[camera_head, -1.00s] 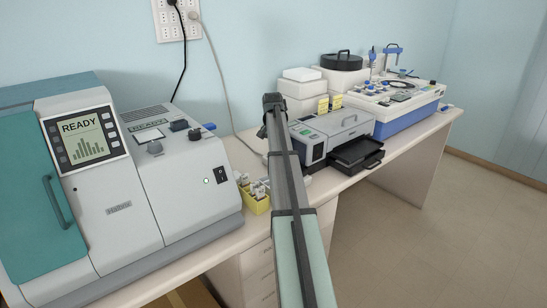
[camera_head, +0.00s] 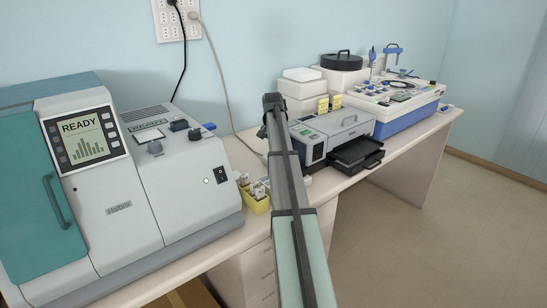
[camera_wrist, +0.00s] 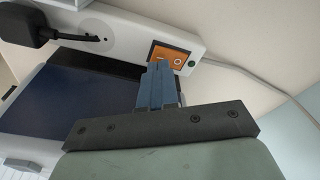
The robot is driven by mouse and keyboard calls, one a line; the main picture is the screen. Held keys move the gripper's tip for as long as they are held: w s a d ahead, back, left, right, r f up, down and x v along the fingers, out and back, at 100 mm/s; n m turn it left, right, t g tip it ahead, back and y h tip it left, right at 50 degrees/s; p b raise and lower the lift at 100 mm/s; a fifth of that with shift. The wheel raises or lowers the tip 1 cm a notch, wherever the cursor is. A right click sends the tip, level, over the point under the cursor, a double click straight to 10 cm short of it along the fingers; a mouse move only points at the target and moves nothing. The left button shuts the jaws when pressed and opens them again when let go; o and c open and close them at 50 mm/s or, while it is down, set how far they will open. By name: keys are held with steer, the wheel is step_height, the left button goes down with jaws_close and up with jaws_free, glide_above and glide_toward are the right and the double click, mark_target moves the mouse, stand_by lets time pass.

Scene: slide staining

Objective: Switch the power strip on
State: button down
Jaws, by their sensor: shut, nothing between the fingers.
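The power strip (camera_wrist: 118,32) is a white bar running diagonally across the top of the wrist view. Its orange rocker switch (camera_wrist: 176,54) sits in a dark frame near the right end, with a small green spot beside it. My gripper (camera_wrist: 160,66) is shut and empty. Its blue-grey fingertips are at the lower left edge of the switch and cover part of it; I cannot tell whether they touch. In the head view my arm hides the power strip and the gripper tips.
A black plug (camera_wrist: 35,27) sits in the strip's left part, and a white cable leaves its right end. A dark blue surface (camera_wrist: 70,95) lies beside the strip. In the head view, a grey-teal machine (camera_head: 120,190), yellow rack (camera_head: 256,203) and printer-like device (camera_head: 335,135) flank my arm.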

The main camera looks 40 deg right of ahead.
steer(key=shift+f, duration=0.8)
stand_by(0.7)
steer(key=shift+r, duration=3.5)
